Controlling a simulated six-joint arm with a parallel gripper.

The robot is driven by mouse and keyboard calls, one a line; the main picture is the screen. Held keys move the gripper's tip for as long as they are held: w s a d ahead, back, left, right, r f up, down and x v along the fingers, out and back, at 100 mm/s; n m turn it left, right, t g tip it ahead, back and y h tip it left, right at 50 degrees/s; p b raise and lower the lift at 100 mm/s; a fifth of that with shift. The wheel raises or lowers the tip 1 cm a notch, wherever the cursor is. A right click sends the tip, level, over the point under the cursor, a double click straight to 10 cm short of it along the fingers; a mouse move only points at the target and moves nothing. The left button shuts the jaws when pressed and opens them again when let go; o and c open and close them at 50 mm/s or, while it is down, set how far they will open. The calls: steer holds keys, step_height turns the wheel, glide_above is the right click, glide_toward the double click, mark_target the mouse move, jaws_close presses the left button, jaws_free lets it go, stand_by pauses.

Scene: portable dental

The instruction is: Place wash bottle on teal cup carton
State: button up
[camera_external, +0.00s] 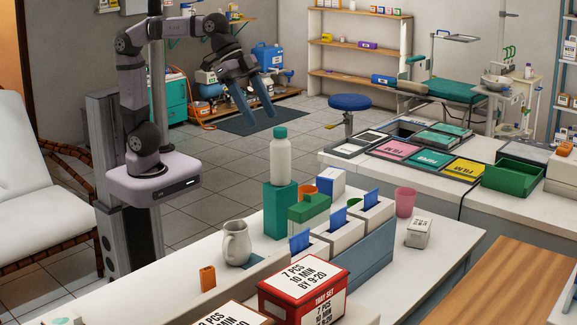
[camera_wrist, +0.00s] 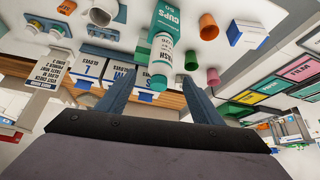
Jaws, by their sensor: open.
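The wash bottle (camera_external: 281,157), white with a teal cap, stands upright on top of the teal cup carton (camera_external: 279,207) on the white counter. In the wrist view the bottle (camera_wrist: 161,55) shows with its cap toward me, and the carton (camera_wrist: 170,24), marked CUPS, is beyond it. My gripper (camera_external: 259,112) is open and empty, up and to the left of the bottle in the external view, apart from it. In the wrist view its two fingers (camera_wrist: 156,97) appear on either side of the bottle's cap, with no contact visible.
A white mug (camera_external: 237,243) stands left of the carton. A pink cup (camera_external: 405,201) stands farther right. The space around my gripper looks clear.

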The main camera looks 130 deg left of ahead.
steer(key=s+d+f+g, duration=0.2)
steer(key=s+d+f, duration=0.1)
steer(key=f, duration=0.6)
steer(key=s+d+f+g, duration=0.2)
steer(key=s+d+f, duration=0.15)
steer(key=f, duration=0.55)
steer(key=s+d+f+m+g, duration=0.1)
steer(key=s+d+f+g, duration=0.1)
steer(key=s+f, duration=0.8)
steer(key=shift+d+f+m+h, duration=0.3)
steer(key=shift+d+f+h, duration=0.1)
steer(key=shift+d+f, duration=0.4)
steer(key=shift+w+d+r, duration=0.1)
